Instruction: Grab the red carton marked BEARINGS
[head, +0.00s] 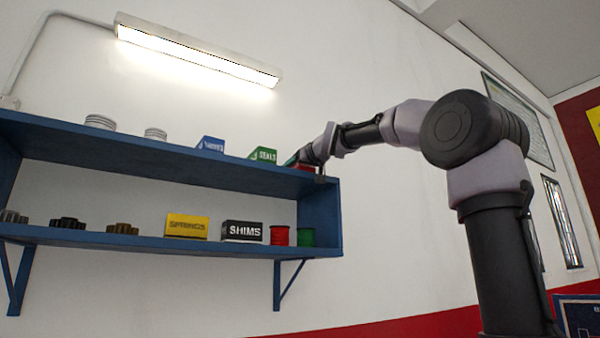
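A small red thing (304,167) shows at the right end of the upper shelf, past the green carton. It may be the red carton, but my gripper and the shelf edge hide most of it and no BEARINGS lettering is readable. My gripper (318,171) is at that same right end, low against the red thing and the shelf edge. The fingers are small and partly hidden, so I cannot tell whether they are open or closed on it.
The blue shelf unit (130,150) also holds a blue carton (211,145), a green SEALS carton (263,155) and plate stacks (100,121) above. Below stand a yellow SPRINGS carton (187,226), a black SHIMS carton (241,231), gears (122,229) and red and green spools (279,236).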

